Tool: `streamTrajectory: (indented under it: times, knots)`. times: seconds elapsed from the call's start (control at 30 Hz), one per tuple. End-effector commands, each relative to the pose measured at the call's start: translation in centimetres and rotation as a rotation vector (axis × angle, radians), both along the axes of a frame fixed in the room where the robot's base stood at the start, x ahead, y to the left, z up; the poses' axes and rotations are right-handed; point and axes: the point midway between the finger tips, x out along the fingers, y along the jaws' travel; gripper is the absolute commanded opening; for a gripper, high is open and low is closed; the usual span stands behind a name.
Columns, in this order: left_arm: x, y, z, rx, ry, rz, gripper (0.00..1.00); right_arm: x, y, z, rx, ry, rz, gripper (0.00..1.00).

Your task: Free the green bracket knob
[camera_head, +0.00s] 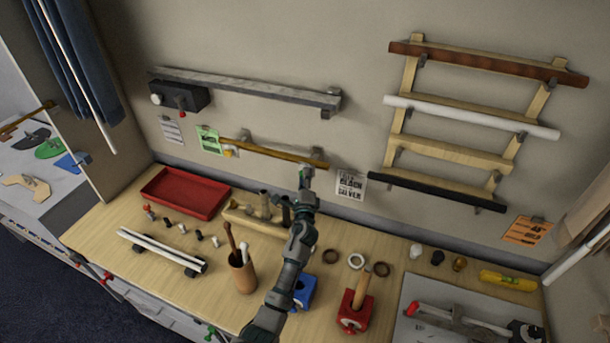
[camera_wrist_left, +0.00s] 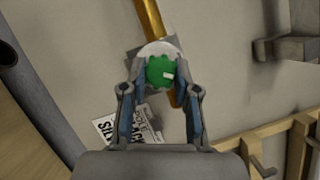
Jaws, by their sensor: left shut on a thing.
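The green bracket knob (camera_wrist_left: 160,72) is a round, ridged knob with a white mark, at the end of the brass rod (camera_wrist_left: 150,18) in the left wrist view. My left gripper (camera_wrist_left: 162,84) has one finger on each side of the knob and is shut on it. In the head view, my left gripper (camera_head: 306,178) is up at the wall by the right end of the brass rod (camera_head: 275,152); it mostly hides the knob there. The rod lies along wall brackets. My right gripper is in neither view.
A grey rail (camera_head: 245,90) hangs above the brass rod. A wooden rack (camera_head: 455,153) with several rods is to the right. Below, the table holds a red tray (camera_head: 185,192), a cup with sticks (camera_head: 242,273), a blue block (camera_head: 304,292) and a red block (camera_head: 353,315).

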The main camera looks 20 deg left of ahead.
Motion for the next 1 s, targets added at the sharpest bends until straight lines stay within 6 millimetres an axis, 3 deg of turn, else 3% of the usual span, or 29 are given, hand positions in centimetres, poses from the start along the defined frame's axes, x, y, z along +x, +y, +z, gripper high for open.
streamTrajectory:
  times: [0.5,1.0]
  knots:
    - [-0.06,0.08,-0.04,-0.408,-0.018,0.004,0.0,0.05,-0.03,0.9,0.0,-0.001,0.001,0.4]
    - [-0.06,0.07,-0.17,-0.536,-0.022,0.005,0.0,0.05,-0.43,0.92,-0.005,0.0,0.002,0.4]
